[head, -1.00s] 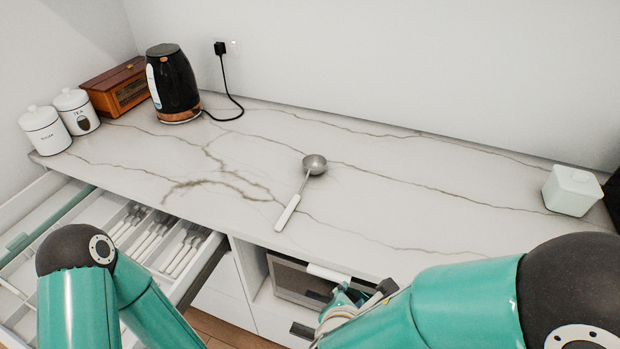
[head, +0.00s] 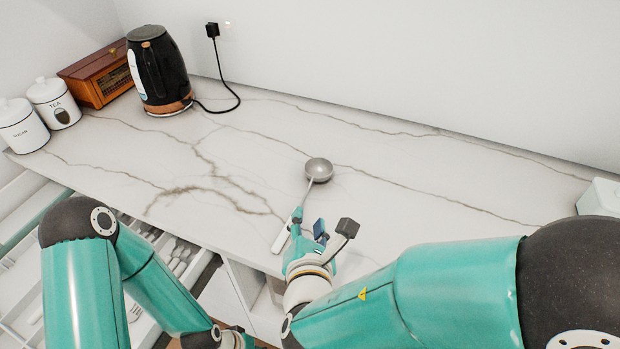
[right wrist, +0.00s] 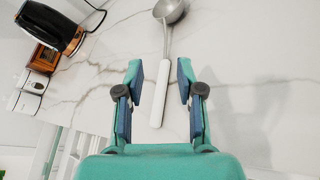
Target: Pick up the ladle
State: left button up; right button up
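The ladle (head: 318,170) lies on the marble countertop, its metal bowl towards the wall and its white handle towards the front edge. My right gripper (head: 309,222) is over the counter beside the handle and partly covers it in the head view. In the right wrist view the right gripper (right wrist: 159,85) is open, and the ladle's white handle (right wrist: 160,92) shows between its two fingers, apart from both. The bowl lies beyond the fingertips. My left arm comes in at the lower left of the head view; its gripper fingers are not visible.
A black kettle (head: 160,72), a wooden box (head: 98,75) and two white canisters (head: 54,103) stand at the back left. A white container (head: 600,198) stands at the right. An open cutlery drawer (head: 178,258) is below the counter. The counter around the ladle is clear.

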jog(key=p, duration=0.2)
send_near(310, 185)
jog(key=x, duration=0.3)
jog(key=shift+w+d, duration=0.2)
jog(key=shift+w, duration=0.25)
jog(key=p+x, duration=0.2)
jog(key=x, duration=0.2)
jog(key=shift+w+a+f, duration=0.15)
jog(key=shift+w, duration=0.05)
jog(key=shift+w+f, duration=0.2)
jog(key=shift+w, duration=0.1)
grip_shut()
